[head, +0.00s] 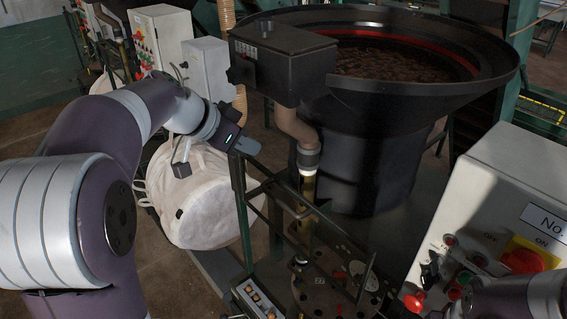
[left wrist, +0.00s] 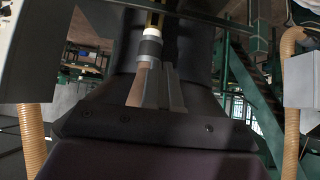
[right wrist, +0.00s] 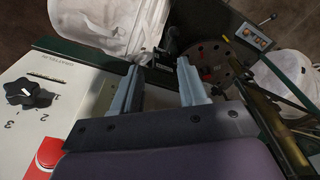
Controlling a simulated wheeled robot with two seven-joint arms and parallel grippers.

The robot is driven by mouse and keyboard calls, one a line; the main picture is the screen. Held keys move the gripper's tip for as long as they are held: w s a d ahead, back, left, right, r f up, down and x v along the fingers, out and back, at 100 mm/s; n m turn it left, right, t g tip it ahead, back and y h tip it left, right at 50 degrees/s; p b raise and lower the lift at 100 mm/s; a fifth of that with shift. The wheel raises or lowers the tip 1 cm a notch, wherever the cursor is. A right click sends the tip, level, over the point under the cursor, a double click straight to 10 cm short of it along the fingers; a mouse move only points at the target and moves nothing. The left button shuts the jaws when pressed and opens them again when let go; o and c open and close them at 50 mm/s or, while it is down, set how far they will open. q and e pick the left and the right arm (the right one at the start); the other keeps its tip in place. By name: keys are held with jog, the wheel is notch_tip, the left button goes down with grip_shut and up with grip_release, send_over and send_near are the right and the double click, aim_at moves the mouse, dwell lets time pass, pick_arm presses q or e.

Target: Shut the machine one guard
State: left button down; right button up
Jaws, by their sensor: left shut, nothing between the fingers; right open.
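A machine with a round plate full of holes (head: 318,294) stands low in the middle of the head view, under a brown spout with a glowing end. Dark green posts and bars (head: 241,210) stand at its left and front; I cannot tell which of them belong to the guard, nor how far it is open. My left gripper (head: 250,146) is shut and empty, close to the top of the left post; contact is unclear. Its closed fingers show in the left wrist view (left wrist: 160,88). My right gripper (right wrist: 160,85) is open and empty, with the round plate (right wrist: 224,62) beyond it.
A large black bowl feeder (head: 400,95) fills the back. A grey control box (head: 492,190) with knobs stands at right, close to my right arm. A white bulk bag (head: 205,200) hangs at left. A small button panel (head: 258,300) is at the front.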

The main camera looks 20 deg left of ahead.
pick_arm(q)
jog(key=w+d+f+b, duration=0.1)
jog(key=f+b, duration=0.2)
jog(key=w+d+f+b, duration=0.1)
jog(key=w+f+b, duration=0.1)
jog(key=f+b, duration=0.2)
jog(key=w+d+f+b, duration=0.1)
jog(key=w+f+b, duration=0.1)
jog(key=f+b, duration=0.1)
jog(key=shift+w+d+f+b, duration=0.1)
jog(key=shift+f+b, duration=0.2)
jog(key=shift+b, duration=0.35)
jog(key=shift+w+d+f, duration=0.2)
jog(key=shift+d+f, duration=0.05)
pick_arm(e)
notch_tip(320, 180, down, 12)
jog(key=shift+r, duration=0.2)
jog(key=shift+s+a, duration=0.15)
